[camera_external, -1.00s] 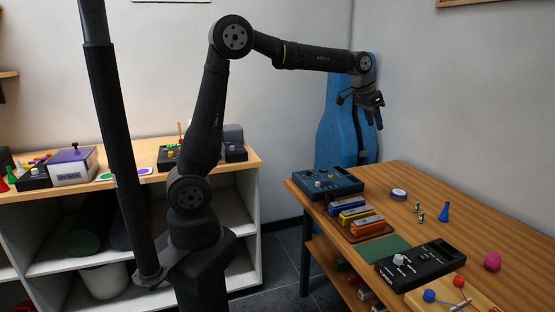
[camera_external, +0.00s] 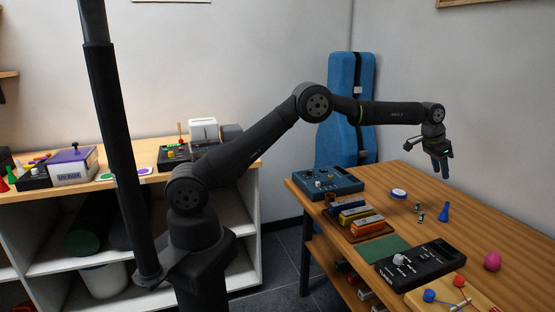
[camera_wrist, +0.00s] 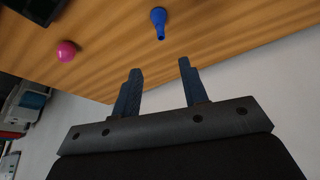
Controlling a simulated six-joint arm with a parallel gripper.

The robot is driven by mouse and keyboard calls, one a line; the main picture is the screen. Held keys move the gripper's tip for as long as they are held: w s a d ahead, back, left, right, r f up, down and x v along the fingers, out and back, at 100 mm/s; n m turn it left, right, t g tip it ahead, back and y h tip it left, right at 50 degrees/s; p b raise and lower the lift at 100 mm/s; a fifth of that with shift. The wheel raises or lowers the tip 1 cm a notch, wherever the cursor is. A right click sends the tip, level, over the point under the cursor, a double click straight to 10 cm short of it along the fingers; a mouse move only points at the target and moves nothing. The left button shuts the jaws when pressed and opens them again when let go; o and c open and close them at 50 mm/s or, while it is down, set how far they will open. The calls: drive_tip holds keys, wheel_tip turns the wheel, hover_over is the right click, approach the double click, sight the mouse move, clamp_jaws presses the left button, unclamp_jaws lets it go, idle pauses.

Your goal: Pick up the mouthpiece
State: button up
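The likely mouthpiece is a small blue tapered piece (camera_external: 443,213) standing on the wooden table. In the wrist view the blue piece (camera_wrist: 158,20) is near the top, with its narrow end toward my gripper. My gripper (camera_external: 442,170) hangs above the table's back part, fingers down, clear of the blue piece. In the wrist view my gripper (camera_wrist: 160,68) has its two fingers apart with nothing between them.
Small green pieces (camera_external: 420,216) and a white-blue roll (camera_external: 398,194) lie left of the blue piece. A pink ball (camera_external: 492,261) is at the right. A black device (camera_external: 421,264), a blue device (camera_external: 328,183) and a tray of colored boxes line the left side of the wooden table (camera_external: 470,235).

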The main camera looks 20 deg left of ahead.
sight(445, 211)
drive_tip(key=x, duration=1.5)
drive_tip(key=shift+a+f, duration=0.1)
drive_tip(key=shift+f, duration=0.3)
clamp_jaws()
